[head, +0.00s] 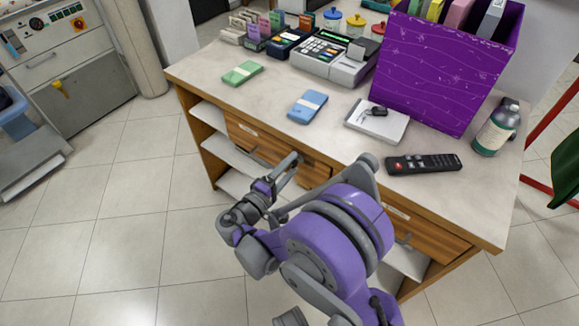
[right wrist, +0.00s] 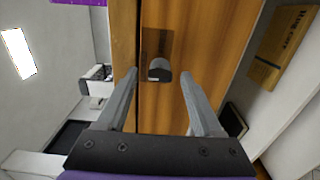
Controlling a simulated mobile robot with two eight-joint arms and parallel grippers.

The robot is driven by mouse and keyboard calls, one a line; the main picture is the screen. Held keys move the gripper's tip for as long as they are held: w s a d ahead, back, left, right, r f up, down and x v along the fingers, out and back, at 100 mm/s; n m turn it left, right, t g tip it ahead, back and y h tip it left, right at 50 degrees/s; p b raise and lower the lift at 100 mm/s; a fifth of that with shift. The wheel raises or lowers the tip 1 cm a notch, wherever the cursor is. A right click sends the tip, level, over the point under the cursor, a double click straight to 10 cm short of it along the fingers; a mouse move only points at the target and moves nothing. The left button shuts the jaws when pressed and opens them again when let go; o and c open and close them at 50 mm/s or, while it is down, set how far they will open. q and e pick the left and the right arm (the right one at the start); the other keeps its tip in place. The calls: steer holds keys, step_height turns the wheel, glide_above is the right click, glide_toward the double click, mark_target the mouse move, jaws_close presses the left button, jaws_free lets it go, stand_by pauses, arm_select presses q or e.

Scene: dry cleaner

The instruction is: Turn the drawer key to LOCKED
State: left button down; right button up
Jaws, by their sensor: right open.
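The drawer key (right wrist: 159,71) shows in the right wrist view as a small grey, rounded piece at a plate (right wrist: 157,43) on a wooden drawer front (right wrist: 170,110). Its lock marking is too small to read. My right gripper (right wrist: 160,92) is open and empty, its two fingers on either side of the key's line and apart from it. In the head view my right gripper (head: 292,172) is at the front of the counter, by the left drawer (head: 246,133). The key cannot be made out there. My left gripper is not in view.
On the counter (head: 280,115) are a black remote (head: 424,163), a notepad (head: 390,128) with a small dark object, a purple box (head: 435,70), a bottle (head: 497,128), a cash register (head: 330,62) and blue and green pads. The floor at left is clear.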

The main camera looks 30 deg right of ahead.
steer(key=p+v, duration=0.1)
steer(key=v, duration=0.9)
steer(key=shift+s+a, duration=0.15)
steer(key=shift+a, duration=0.2)
